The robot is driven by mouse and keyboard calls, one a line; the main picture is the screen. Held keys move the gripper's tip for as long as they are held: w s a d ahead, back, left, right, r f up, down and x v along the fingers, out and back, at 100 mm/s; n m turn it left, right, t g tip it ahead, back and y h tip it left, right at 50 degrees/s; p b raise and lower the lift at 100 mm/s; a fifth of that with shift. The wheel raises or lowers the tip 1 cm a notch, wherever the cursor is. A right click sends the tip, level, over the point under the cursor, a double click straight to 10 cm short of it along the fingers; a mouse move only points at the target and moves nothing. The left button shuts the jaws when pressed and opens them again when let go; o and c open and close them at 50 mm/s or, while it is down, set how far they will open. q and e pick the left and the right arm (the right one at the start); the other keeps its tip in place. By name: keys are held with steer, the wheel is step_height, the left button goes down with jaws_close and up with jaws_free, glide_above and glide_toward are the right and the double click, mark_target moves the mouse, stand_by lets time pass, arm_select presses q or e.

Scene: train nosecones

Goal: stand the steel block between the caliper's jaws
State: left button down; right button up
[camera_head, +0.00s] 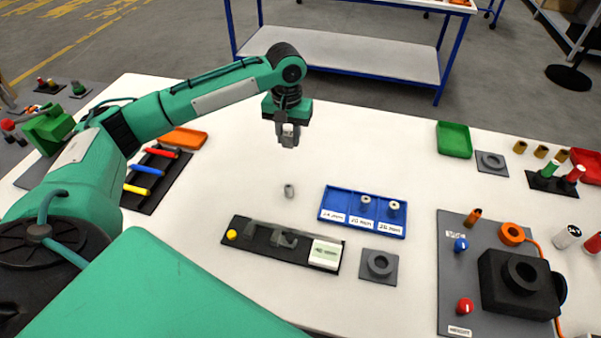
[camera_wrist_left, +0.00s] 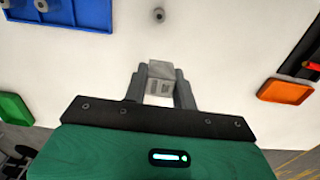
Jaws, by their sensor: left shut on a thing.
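My left gripper (camera_head: 288,138) hangs above the middle of the white table, pointing down, shut on the steel block. The block, a light grey piece with dark marks on one face, shows between the fingers in the left wrist view (camera_wrist_left: 160,82). In the head view the fingers largely hide it. The caliper (camera_head: 284,238) lies on a black base nearer the front, with grey jaws at its left and middle, a yellow knob and a pale display box (camera_head: 326,254). No block shows between its jaws. My right gripper is not in view.
A small grey cylinder (camera_head: 289,190) stands between gripper and caliper. A blue tray (camera_head: 335,222) with small rings lies right of it, and a grey pad with a ring (camera_head: 379,263) lies right of the caliper. A black device (camera_head: 515,285) stands farther right. The table's back middle is clear.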

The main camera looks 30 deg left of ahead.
arm_select(q)
step_height(320, 180, down, 15)
steer(key=shift+r+p, duration=0.1)
steer(key=shift+p, duration=0.85)
steer(key=c, duration=1.6)
jaws_free()
steer(key=o, duration=0.5)
